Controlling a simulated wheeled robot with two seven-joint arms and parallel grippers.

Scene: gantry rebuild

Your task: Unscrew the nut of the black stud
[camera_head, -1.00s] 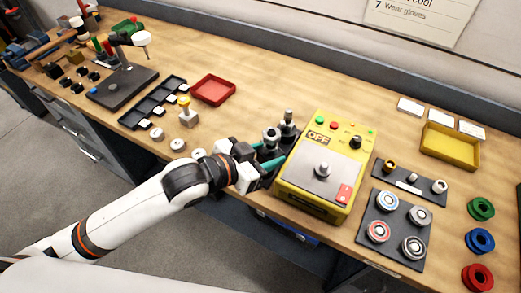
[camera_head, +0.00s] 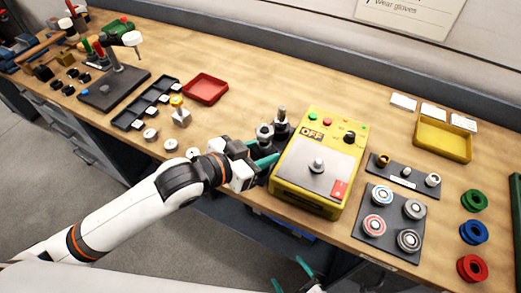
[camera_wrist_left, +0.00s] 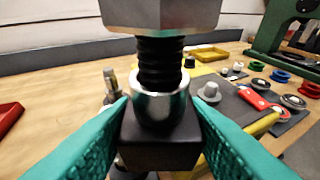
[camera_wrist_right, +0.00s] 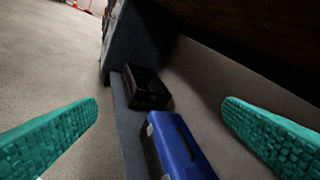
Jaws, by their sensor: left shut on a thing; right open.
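The black stud (camera_wrist_left: 160,62) stands upright in the left wrist view, with a dark thread, a silver collar and a black block (camera_wrist_left: 158,146) below. A large silver hex nut (camera_wrist_left: 160,15) sits at its top, cut off by the frame edge; it also shows in the head view (camera_head: 264,131). My left gripper (camera_head: 266,160) is shut on the black stud at its collar and block, below the nut. My right gripper (camera_wrist_right: 160,108) is open and empty, low in front of the bench; its teal fingertips show at the bottom of the head view (camera_head: 292,272).
A second stud (camera_head: 282,118) stands close behind the held one. The yellow box (camera_head: 318,165) marked OFF is just to the right. A blue case (camera_wrist_right: 178,145) lies below the bench in the right wrist view. A red tray (camera_head: 205,88) is at the back left.

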